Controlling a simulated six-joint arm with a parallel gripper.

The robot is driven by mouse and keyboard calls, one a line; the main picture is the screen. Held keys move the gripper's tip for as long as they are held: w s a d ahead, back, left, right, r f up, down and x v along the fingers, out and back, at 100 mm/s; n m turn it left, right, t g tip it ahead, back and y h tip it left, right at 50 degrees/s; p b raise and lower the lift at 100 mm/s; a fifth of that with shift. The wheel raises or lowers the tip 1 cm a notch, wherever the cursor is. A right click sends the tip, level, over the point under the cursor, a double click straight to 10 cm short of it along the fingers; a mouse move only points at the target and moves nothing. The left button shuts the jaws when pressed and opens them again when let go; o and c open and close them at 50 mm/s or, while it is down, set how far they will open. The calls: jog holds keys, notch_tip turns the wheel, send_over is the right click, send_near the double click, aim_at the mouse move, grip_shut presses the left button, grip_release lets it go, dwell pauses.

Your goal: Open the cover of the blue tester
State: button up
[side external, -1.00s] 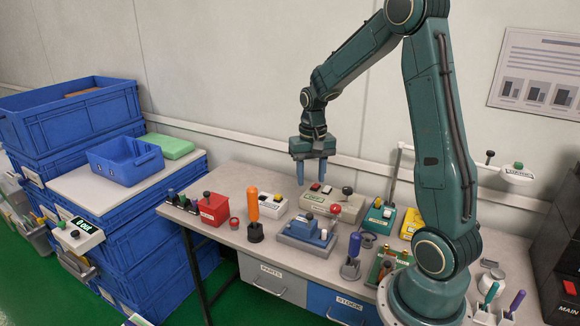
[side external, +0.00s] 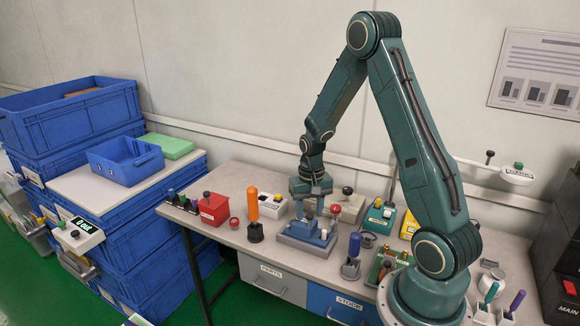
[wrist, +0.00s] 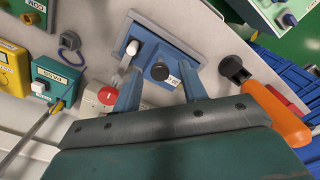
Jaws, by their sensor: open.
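The blue tester (side external: 299,239) stands on the bench in the middle of the side view, with a raised blue block on top. In the wrist view the blue tester (wrist: 176,47) shows a white-topped post, a dark round knob and a small white label. I cannot make out clearly which part is its cover or how it sits. My gripper (side external: 310,212) is low over the tester, pointing down. In the wrist view my gripper (wrist: 160,90) is open, with its two blue fingers apart at the tester's near edge.
An orange-handled tool (side external: 253,207) stands just left of the blue tester, and a red tester (side external: 213,209) farther left. A red-button box (wrist: 107,96) is close by. Teal (side external: 379,217) and yellow (side external: 410,222) testers stand to the right.

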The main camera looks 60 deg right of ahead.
grip_shut()
